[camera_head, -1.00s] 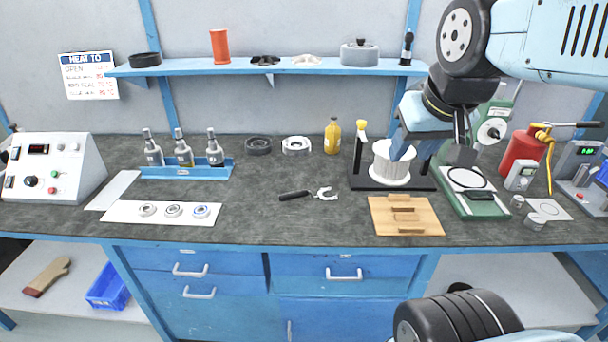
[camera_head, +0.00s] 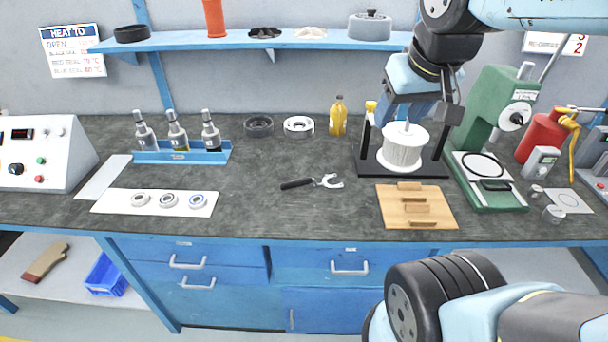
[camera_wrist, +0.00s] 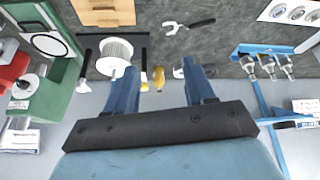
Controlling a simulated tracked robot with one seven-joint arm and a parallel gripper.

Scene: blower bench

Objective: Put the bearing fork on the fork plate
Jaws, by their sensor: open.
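The bearing fork (camera_head: 312,183), with a black handle and a pale two-pronged head, lies flat on the middle of the dark bench. It also shows in the wrist view (camera_wrist: 188,24). A plain pale plate (camera_head: 104,177) lies flat and bare at the left; it may be the fork plate, but no label tells. My gripper (camera_head: 412,114) is open and empty, above and near the white spool at the right, well apart from the fork. In the wrist view its two blue fingers (camera_wrist: 159,88) stand apart with nothing between them.
A white spool (camera_head: 403,150) on a black stand, a wooden board (camera_head: 417,222) and a green press (camera_head: 490,140) crowd the right. A white sheet with bearings (camera_head: 182,210) and a blue bottle tray (camera_head: 182,157) stand left. Bench around the fork is clear.

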